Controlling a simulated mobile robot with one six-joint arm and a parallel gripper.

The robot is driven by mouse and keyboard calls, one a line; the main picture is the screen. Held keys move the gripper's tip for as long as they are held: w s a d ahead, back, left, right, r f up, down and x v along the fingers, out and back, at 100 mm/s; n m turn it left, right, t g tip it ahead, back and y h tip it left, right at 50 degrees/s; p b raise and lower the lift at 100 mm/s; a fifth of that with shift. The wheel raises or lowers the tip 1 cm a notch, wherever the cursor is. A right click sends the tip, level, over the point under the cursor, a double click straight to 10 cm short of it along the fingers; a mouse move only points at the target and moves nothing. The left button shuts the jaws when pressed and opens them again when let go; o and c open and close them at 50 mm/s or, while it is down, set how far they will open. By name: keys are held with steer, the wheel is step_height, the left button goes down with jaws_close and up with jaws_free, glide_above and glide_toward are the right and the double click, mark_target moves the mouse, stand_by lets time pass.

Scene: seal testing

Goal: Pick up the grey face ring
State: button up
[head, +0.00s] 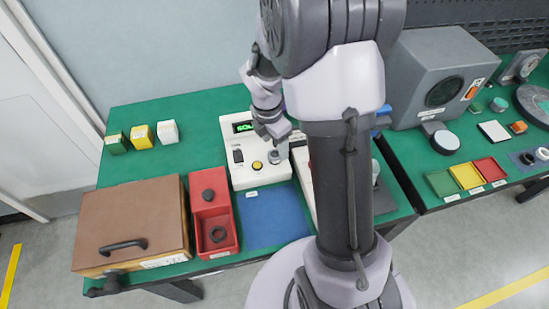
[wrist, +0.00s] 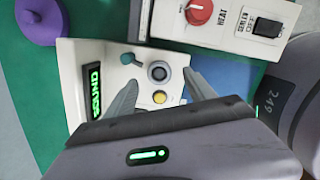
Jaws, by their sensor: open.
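A small round grey part, which looks like the grey face ring (wrist: 158,71), sits in a dark round seat on the white tester (wrist: 108,58). The tester's green display reads SOUND. In the wrist view my gripper (wrist: 160,78) is open, with one finger on each side of the grey part; I cannot tell whether either touches it. In the head view my gripper (head: 278,142) is low over the right part of the tester (head: 246,180), and a grey round piece (head: 274,157) shows just below it.
A yellow button (wrist: 160,97) and a teal knob (wrist: 127,58) are close to the fingers. A white sealer with a red heat knob (wrist: 199,12) stands beside the tester. A blue mat (head: 270,218), red tray (head: 225,215) and brown case (head: 130,215) lie in front and left.

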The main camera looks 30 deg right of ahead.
mark_target(275, 155)
step_height(275, 155, down, 4)
steer(key=shift+w+f+b, duration=0.15)
steer(key=shift+b, duration=0.8)
steer(key=shift+r, duration=0.2)
steer(key=shift+c, duration=0.9)
jaws_close()
